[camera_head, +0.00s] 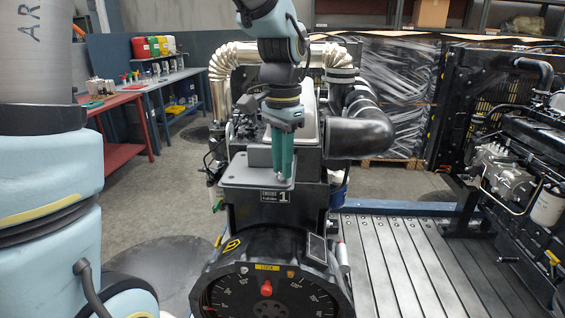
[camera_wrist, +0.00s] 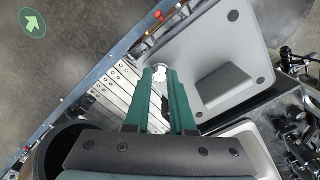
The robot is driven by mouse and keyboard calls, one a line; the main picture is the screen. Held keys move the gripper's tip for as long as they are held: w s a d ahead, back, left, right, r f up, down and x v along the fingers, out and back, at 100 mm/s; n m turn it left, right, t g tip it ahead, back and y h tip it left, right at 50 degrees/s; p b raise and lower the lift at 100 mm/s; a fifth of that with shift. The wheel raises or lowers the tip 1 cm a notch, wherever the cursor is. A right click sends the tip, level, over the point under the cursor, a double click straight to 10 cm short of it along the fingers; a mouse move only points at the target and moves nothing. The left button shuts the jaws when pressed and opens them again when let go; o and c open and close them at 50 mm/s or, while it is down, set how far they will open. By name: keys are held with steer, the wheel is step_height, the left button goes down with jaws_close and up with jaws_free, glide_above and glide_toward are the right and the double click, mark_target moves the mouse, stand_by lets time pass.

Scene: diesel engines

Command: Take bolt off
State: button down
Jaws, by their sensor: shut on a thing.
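My gripper (camera_head: 283,176) points down over the front right corner of a grey plate on top of the engine (camera_head: 275,218) labelled 1. Its two green fingers are shut on a small silver bolt (camera_wrist: 160,69) at the fingertips, which the wrist view shows clearly. In the head view the bolt is a small bright spot, mostly hidden by the fingers. I cannot tell whether the bolt is still seated in the plate's corner.
A black pipe elbow (camera_head: 358,133) stands right of my gripper, and a metallic hose (camera_head: 222,75) runs behind it. A second engine (camera_head: 520,170) is at the right. A blue workbench (camera_head: 170,80) and a red bench (camera_head: 120,108) are at the left. The slotted metal floor (camera_head: 410,260) is clear.

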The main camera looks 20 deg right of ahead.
steer(key=shift+r+p, duration=0.55)
steer(key=shift+r, duration=3.5)
